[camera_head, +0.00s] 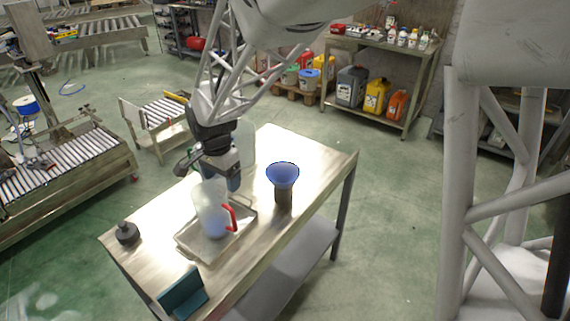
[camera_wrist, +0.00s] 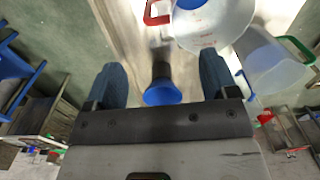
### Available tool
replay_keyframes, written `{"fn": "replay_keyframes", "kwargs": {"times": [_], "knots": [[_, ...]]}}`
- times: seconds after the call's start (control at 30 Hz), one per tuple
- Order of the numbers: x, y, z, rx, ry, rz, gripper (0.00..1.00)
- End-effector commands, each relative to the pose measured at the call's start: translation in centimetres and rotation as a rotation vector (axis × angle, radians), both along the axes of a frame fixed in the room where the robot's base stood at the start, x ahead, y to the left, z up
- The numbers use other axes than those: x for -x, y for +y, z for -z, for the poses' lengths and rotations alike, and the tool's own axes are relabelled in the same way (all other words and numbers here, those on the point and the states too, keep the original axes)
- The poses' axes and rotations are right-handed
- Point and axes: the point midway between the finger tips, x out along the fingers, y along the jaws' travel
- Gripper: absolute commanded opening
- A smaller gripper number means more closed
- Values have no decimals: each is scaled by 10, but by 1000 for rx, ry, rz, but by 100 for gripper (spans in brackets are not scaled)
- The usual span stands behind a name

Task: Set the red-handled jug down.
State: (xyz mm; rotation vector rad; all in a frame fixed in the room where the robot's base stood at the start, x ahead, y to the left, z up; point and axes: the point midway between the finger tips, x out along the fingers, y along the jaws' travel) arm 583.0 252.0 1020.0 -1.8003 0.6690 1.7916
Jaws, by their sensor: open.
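The red-handled jug (camera_head: 212,212) is a pale translucent jug. It stands upright on a shallow metal tray (camera_head: 187,245) on the table, with its red handle (camera_head: 232,217) to the right.
A blue funnel (camera_head: 283,174) sits on a dark stand (camera_head: 283,195) right of the tray. A green-handled jug (camera_wrist: 275,65) shows in the wrist view. A dark capped item (camera_head: 127,233) and a teal box (camera_head: 182,292) stand near the table's edges. The table's far right is clear.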

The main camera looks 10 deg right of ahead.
Motion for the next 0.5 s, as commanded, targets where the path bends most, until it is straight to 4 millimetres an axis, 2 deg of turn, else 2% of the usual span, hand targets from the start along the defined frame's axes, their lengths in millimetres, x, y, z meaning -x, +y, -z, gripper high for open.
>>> {"fn": "replay_keyframes", "kwargs": {"times": [0.27, 0.5], "knots": [[8, -17, -13, -4, -12, -28, 79], [31, -59, -43, -9, -43, -113, 79]]}}
